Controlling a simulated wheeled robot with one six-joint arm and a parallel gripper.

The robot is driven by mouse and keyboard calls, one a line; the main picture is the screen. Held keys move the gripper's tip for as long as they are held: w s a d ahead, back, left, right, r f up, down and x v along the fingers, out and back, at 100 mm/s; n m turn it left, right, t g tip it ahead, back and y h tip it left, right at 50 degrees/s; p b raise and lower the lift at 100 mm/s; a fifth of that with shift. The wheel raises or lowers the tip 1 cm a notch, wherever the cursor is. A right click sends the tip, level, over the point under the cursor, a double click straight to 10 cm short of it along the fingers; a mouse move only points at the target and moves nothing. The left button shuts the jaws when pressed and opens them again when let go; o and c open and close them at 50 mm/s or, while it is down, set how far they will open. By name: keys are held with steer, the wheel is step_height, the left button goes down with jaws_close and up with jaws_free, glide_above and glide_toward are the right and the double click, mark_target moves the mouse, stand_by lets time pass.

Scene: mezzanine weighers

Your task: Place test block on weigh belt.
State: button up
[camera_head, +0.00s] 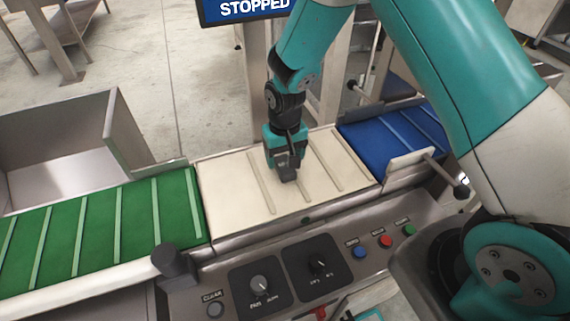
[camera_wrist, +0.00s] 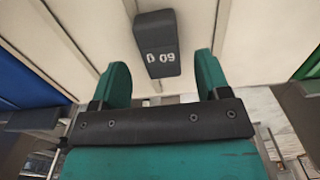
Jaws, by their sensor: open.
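The test block is a dark grey block (camera_wrist: 157,45) with pale markings. In the wrist view it appears on the cream weigh belt (camera_wrist: 262,40), apart from both fingers. My gripper (camera_wrist: 161,72) is open, its two teal fingers on either side of the block's near end. In the head view my gripper (camera_head: 285,158) points down over the middle of the cream weigh belt (camera_head: 225,190), with the dark block (camera_head: 288,174) low between its fingers. The fingers partly hide the block there, and its contact with the belt is hard to make out.
A green belt (camera_head: 105,232) adjoins on the left and a blue belt (camera_head: 385,145) on the right. A control panel with knobs and buttons (camera_head: 300,275) runs along the front. A metal bin (camera_head: 60,150) stands at the left. A sign (camera_head: 245,8) reads STOPPED.

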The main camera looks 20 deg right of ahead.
mark_target(285, 165)
steer(key=s+a+r+n+y, duration=0.1)
steer(key=s+r, duration=0.3)
steer(key=r, duration=0.5)
steer(key=s+a+r+n+y, duration=0.15)
steer(key=s+r, duration=0.35)
steer(key=r, duration=0.5)
steer(key=s+a+r+n+y, duration=0.1)
steer(key=s+r+n, duration=0.1)
steer(key=s, duration=0.5)
steer(key=s+r+n, duration=0.2)
steer(key=s+r, duration=0.2)
steer(key=s, duration=0.4)
steer(key=shift+s+a+r+y, duration=0.25)
steer(key=shift+a+y, duration=0.1)
steer(key=shift+a, duration=0.05)
steer(key=shift+r+n, duration=0.1)
steer(key=shift+n, duration=0.15)
